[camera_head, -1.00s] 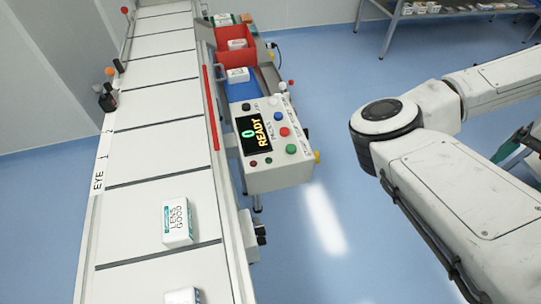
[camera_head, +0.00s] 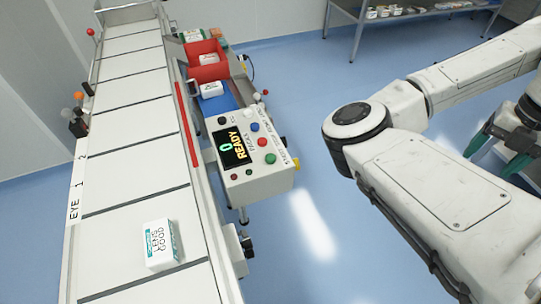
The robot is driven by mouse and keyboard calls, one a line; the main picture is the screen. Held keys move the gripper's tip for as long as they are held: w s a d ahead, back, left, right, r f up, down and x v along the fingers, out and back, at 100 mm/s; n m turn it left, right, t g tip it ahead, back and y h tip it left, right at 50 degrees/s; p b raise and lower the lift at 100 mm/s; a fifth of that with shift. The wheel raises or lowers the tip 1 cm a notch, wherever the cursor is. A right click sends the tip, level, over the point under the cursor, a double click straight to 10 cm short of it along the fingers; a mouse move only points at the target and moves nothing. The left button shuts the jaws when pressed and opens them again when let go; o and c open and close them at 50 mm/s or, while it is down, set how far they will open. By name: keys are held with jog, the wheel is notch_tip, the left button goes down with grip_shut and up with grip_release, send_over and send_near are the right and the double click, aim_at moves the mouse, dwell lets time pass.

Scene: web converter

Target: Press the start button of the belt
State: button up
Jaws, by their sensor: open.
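The control box (camera_head: 270,183) stands beside the belt (camera_head: 120,185), its display (camera_head: 231,148) reading "0 READY". On its panel are a large green button (camera_head: 270,158), a red button (camera_head: 262,142), a blue button (camera_head: 254,127) and a white knob (camera_head: 246,106). Small red and green round parts sit below the display. The labels are too small to read, so which one is start cannot be read. My gripper (camera_head: 490,165), with dark green fingers, is open at the right edge, well apart from the box. My arm partly covers that side.
A white lens box (camera_head: 161,245) lies on the belt. Red bins (camera_head: 208,68) and a blue chute (camera_head: 217,103) holding a white box stand behind the control box. A shelf (camera_head: 400,17) is at the back. Blue floor is clear between the box and my arm.

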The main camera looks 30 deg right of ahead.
grip_shut()
dwell(0.5)
dwell(0.8)
